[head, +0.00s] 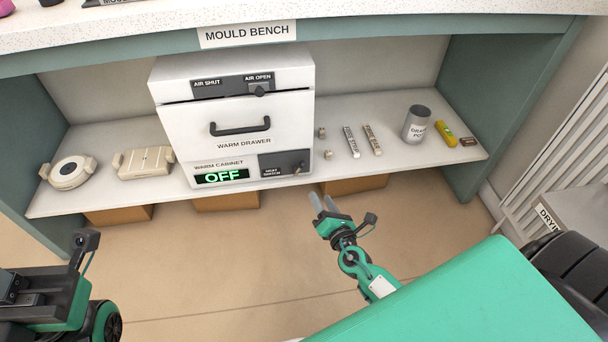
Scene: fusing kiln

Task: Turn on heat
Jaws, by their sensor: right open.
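The white warm cabinet (235,120) stands on the shelf under the mould bench. Its green display (222,177) reads OFF. The heat switch (297,167) is a small knob on a dark panel at the cabinet's lower right. Above it are the warm drawer's black handle (240,128), with the drawer looking closed, and an air slider (259,90) at the AIR OPEN end. My right gripper (322,203) is open and empty, in front of and below the heat switch, apart from it. My left arm shows at the lower left; its fingertips are not in clear view.
Two pale moulds (146,161) lie left of the cabinet. Small blocks and bars (351,142), a grey pot (416,124) and a yellow item (445,133) lie to the right. Cardboard boxes (355,185) sit beneath the shelf. The floor in front is clear.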

